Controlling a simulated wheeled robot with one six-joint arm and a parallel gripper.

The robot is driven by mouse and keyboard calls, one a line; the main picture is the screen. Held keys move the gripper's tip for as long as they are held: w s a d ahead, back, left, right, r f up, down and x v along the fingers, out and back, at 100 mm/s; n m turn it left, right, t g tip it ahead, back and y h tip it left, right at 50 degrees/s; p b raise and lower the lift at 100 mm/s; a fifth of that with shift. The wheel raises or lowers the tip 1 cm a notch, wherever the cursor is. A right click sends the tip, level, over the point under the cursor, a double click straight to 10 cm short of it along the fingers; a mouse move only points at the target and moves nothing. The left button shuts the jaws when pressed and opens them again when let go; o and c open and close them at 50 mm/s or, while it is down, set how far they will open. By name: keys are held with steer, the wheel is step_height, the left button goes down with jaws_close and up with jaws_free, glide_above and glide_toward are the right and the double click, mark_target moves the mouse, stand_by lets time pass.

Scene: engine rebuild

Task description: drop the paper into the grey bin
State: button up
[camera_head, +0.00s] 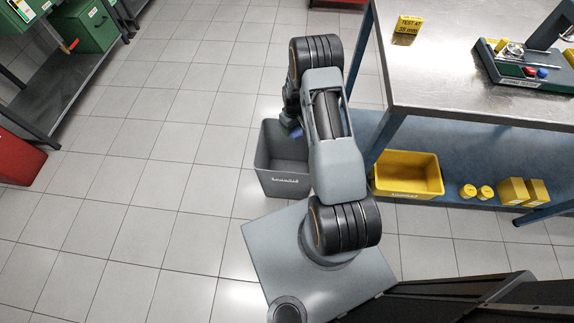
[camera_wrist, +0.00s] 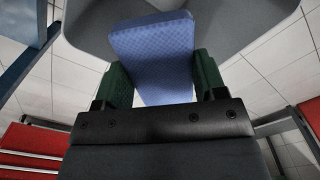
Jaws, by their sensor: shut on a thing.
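The paper is a blue, textured, folded sheet (camera_wrist: 152,50), held between the green fingers of my gripper (camera_wrist: 163,75) in the wrist view. In the head view a small bit of the blue paper (camera_head: 296,132) shows below my gripper (camera_head: 290,119), which is mostly hidden by my arm. The grey bin (camera_head: 272,186) stands on the floor, open at the top, with a pale label on its front. The paper appears over the bin's opening. In the wrist view the grey bin (camera_wrist: 228,22) fills the area behind the paper. The bin's right side is hidden by my arm.
A metal-topped workbench (camera_head: 440,95) stands to the right, with a yellow bin (camera_head: 407,190) and yellow containers on its lower shelf. A red box (camera_head: 18,160) and a shelf unit (camera_head: 70,75) are at the left. The tiled floor between is clear.

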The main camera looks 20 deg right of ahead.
steer(key=shift+f+b, duration=1.05)
steer(key=shift+f, duration=0.95)
steer(key=o, duration=1.1)
steer(key=shift+r, duration=0.15)
step_height(320, 180, up, 14)
steer(key=p, duration=0.2)
steer(key=shift+f+p, duration=0.2)
steer(key=shift+p, duration=0.1)
